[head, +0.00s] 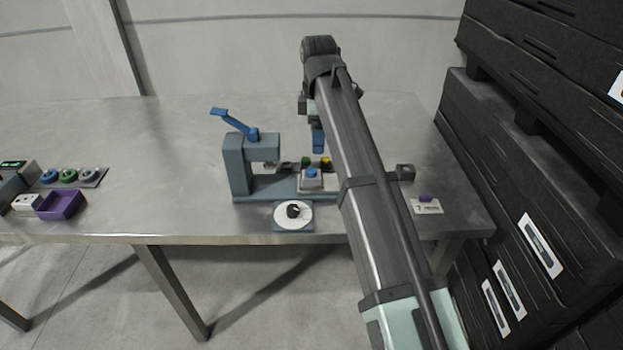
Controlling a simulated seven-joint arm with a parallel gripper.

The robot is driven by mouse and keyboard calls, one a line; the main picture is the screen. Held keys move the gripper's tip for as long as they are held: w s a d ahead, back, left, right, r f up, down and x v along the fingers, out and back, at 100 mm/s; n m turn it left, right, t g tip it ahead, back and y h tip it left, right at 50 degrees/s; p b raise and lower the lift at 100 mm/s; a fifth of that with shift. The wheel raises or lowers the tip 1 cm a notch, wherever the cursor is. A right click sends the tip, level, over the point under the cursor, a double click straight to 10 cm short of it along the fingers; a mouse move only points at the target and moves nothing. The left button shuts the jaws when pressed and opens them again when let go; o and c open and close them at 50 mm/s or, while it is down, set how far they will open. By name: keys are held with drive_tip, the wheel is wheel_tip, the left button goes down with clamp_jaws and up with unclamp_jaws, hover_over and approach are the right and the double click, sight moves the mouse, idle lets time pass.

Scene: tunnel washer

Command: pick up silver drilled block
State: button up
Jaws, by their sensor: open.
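A small grey block (405,172) with a dark spot on it, which looks like the drilled block, sits on the table just right of my arm. It is small and dim in the head view, so its hole is not clear. My gripper (318,140) hangs at the far end of my arm, with a blue finger showing, left of and beyond the block. It is open and apart from the block. My arm hides part of the gripper and the table between them.
A blue-grey press (238,165) with a blue lever stands left of my gripper. A purple tray (61,205) lies far left. Black stacked crates (540,150) rise beyond the right edge.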

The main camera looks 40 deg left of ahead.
hover_over(316, 170)
drive_tip(key=f, duration=0.6)
drive_tip(key=shift+d+f, duration=0.25)
drive_tip(key=shift+f, duration=0.1)
drive_tip(key=shift+a+f, duration=0.15)
drive_tip(key=shift+f, duration=1.25)
drive_tip(key=shift+a+f, duration=0.1)
drive_tip(key=shift+f, duration=1.3)
drive_tip(key=shift+c, duration=0.4)
drive_tip(key=c, duration=1.2)
drive_tip(key=shift+r, duration=0.15)
